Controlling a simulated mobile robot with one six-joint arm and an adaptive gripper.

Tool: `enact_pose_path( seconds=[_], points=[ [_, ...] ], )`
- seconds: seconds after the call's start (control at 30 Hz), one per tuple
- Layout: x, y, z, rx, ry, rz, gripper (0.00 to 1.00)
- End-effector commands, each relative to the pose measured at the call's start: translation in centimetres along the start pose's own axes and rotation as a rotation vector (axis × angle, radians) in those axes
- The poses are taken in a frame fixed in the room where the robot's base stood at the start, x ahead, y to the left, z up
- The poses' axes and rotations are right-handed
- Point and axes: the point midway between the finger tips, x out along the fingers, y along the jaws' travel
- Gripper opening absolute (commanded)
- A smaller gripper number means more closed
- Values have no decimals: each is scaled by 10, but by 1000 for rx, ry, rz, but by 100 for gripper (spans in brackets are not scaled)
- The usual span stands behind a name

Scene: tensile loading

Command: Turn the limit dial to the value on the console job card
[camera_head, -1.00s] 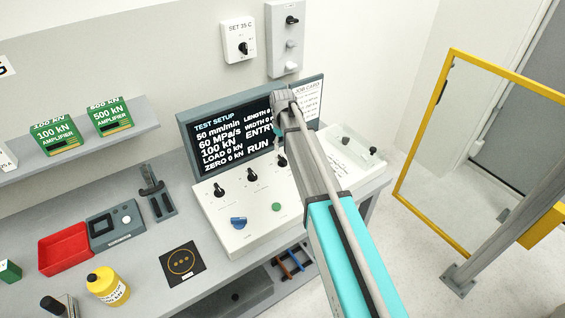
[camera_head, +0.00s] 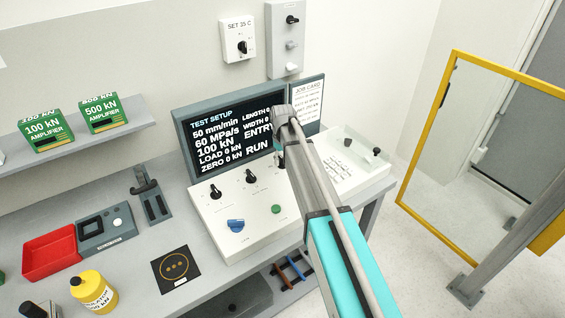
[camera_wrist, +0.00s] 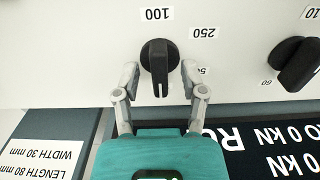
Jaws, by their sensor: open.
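A black dial (camera_wrist: 159,62) is on the white console panel in the wrist view, with its narrow grip bar pointing down in the picture. Upside-down labels 100 and 250 stand beside it, and another is partly hidden by a finger. My gripper (camera_wrist: 160,78) is open, one finger on each side of this dial; I cannot tell whether they touch it. In the head view my arm's end (camera_head: 283,140) is over the console (camera_head: 235,218) and hides this dial. The job card (camera_head: 307,98) stands right of the screen, its small text unreadable. No dial name is readable.
Two more black dials (camera_head: 215,191) (camera_head: 251,176), a blue knob (camera_head: 236,225) and a green button (camera_head: 276,209) are on the console. The screen (camera_head: 232,138) stands close behind. One neighbouring dial (camera_wrist: 297,63) is right of my gripper in the wrist view.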

Motion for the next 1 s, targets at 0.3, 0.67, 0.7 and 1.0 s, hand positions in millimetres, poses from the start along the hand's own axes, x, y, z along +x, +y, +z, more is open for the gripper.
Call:
enact_pose_path(
  seconds=[0.3, 0.67, 0.7, 1.0],
  points=[
    [1, 0, 0, 0, 0, 0, 54],
    [1, 0, 0, 0, 0, 0, 0],
    [2, 0, 0, 0, 0, 0, 0],
    [2, 0, 0, 6, 0, 0, 0]
  ],
)
